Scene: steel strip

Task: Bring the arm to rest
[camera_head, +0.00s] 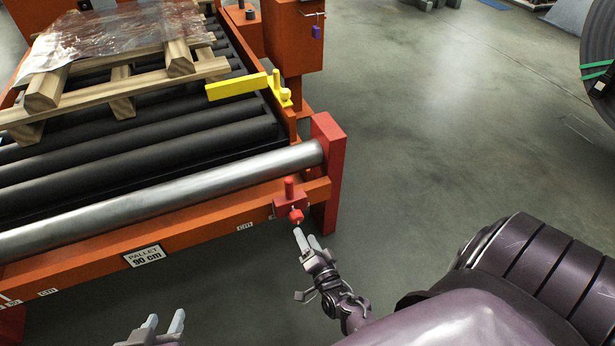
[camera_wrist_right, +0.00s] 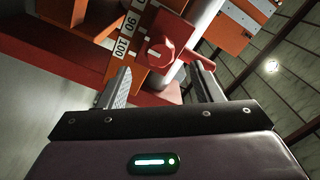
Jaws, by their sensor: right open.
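My right gripper (camera_head: 307,240) is open and empty in the head view, just in front of and below a red knob (camera_head: 296,216) on the conveyor's front rail. In the right wrist view my right gripper (camera_wrist_right: 162,85) has its fingers spread, with the red knob (camera_wrist_right: 165,55) beyond and between the tips. I cannot tell whether the fingers touch it. My left gripper (camera_head: 160,325) shows at the bottom edge of the head view. Its two fingertips stand apart with nothing between them.
An orange roller conveyor (camera_head: 220,220) with a steel front roller (camera_head: 150,205) fills the left. A wooden pallet (camera_head: 110,90) under clear film lies on it. A yellow stop arm (camera_head: 240,86) and red end post (camera_head: 328,165) border it.

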